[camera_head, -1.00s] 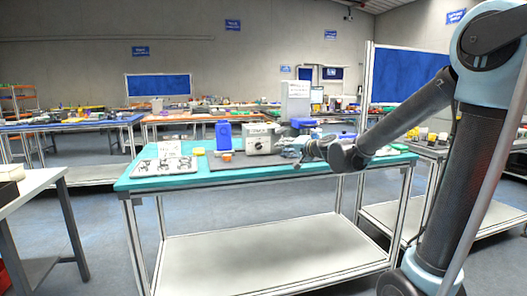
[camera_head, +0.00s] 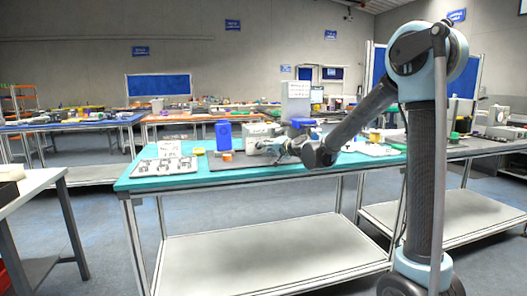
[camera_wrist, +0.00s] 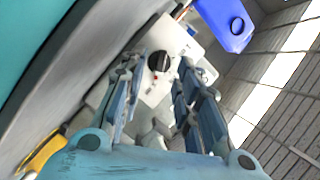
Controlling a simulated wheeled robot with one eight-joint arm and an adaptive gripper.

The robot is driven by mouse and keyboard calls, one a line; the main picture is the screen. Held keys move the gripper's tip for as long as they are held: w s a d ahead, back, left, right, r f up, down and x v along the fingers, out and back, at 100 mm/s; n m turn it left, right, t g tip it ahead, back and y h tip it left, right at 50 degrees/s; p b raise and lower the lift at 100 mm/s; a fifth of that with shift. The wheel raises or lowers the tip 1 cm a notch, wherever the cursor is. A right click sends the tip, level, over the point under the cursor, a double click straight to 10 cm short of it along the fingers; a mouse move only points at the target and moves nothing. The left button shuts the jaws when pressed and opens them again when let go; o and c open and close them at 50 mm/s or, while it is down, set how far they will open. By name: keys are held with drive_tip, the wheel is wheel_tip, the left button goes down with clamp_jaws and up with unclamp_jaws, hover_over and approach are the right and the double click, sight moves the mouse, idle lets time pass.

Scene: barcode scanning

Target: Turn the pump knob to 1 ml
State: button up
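The pump (camera_head: 262,129) is a whitish box on the teal-topped table, partly hidden by my gripper (camera_head: 272,149) in the head view. In the wrist view the pump's pale face (camera_wrist: 186,48) carries a round black knob (camera_wrist: 159,61) with a light mark across it. My gripper (camera_wrist: 157,90) is open in the wrist view, its two blue-grey fingers apart and nothing between them. The knob shows just beyond the fingertips, between them in the picture. I cannot tell whether either finger touches it. The dial markings are too small to read.
A blue container (camera_head: 223,135) stands left of the pump and also shows in the wrist view (camera_wrist: 226,20). A tall white box (camera_head: 296,98) stands behind the pump.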

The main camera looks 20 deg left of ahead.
drive_tip(key=shift+x, duration=2.1)
drive_tip(key=shift+c, duration=0.2)
